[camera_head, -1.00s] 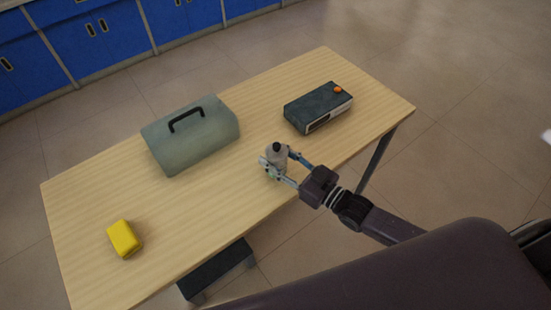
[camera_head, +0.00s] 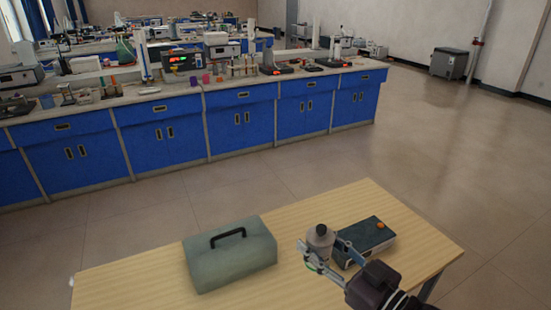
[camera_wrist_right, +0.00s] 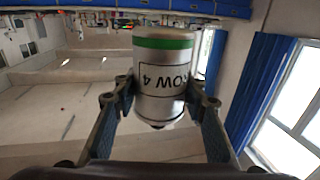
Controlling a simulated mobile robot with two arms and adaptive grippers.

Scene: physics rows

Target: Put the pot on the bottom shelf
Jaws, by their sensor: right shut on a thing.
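A small silver-grey pot with a dark cap (camera_head: 319,240) is between the fingers of my right gripper (camera_head: 322,252), which is shut on it. In the head view it is held above the table and partly covers the dark box. In the right wrist view the pot (camera_wrist_right: 163,62) shows a green band and the lettering "ROW 4" upside down, with both fingers of the right gripper (camera_wrist_right: 154,100) against its sides. My left gripper is not in view. I cannot make out a shelf in these frames.
The wooden table (camera_head: 140,285) holds a grey-green case with a black handle (camera_head: 230,255) and a dark box with an orange knob (camera_head: 372,238) close behind the gripper. Blue cabinets (camera_head: 165,135) with a crowded worktop stand beyond. Open floor (camera_head: 420,140) lies right.

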